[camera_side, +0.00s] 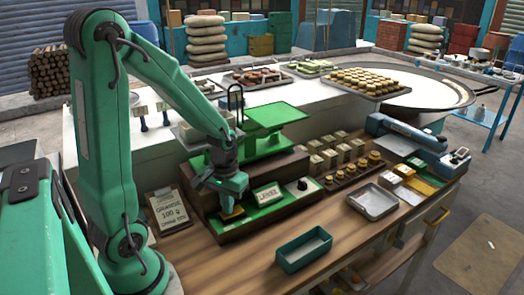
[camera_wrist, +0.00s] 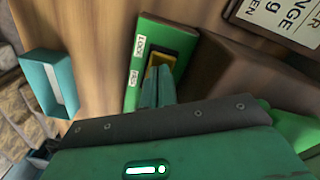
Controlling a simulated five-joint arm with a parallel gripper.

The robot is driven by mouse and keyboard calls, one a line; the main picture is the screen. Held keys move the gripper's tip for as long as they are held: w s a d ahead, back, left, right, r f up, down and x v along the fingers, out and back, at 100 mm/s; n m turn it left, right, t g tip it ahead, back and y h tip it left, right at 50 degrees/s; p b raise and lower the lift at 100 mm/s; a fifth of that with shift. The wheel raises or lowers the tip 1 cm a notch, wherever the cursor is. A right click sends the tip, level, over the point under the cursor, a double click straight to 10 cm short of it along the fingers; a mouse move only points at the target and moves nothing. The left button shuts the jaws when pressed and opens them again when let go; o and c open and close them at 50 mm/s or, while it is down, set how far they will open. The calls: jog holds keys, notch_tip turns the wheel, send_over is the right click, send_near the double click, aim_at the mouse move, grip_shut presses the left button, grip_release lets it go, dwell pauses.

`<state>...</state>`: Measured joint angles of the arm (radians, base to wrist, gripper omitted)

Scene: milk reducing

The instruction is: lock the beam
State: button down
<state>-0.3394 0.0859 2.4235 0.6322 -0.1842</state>
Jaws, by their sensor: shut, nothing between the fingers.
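A green lock plate (camera_wrist: 134,97) with two white labels lies on the wooden base in the wrist view. One label reads LOCK (camera_wrist: 141,46); the other, lower down, is hard to read. A yellow piece (camera_wrist: 161,60) sits in the dark slot beside the labels, partly hidden by my fingers. My gripper (camera_wrist: 157,76) is shut and empty, its tips at the yellow piece; whether they touch cannot be told. In the side view my gripper (camera_side: 230,203) points down over the plate, with yellow (camera_side: 233,213) below it. The green balance (camera_side: 265,122) stands behind.
A LEVEL label (camera_side: 268,194) and a dark knob (camera_side: 299,186) are right of the gripper. A teal tray (camera_side: 304,250) and a metal tray (camera_side: 374,202) lie in front. Brass weights (camera_side: 354,171) and pale blocks stand right. A clipboard (camera_side: 169,211) lies left.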

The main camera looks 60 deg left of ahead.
jog(key=shift+r, duration=3.45)
jog(key=shift+d+r, duration=0.1)
jog(key=shift+r, duration=0.05)
jog(key=s+d+r+m+t, duration=0.4)
jog(key=d+r+m+t, duration=0.1)
jog(key=d+r, duration=0.4)
jog(key=shift+r+m+t, duration=0.3)
jog(key=shift+r+m, duration=0.2)
jog(key=shift+r, duration=0.45)
jog(key=shift+s+d, duration=0.1)
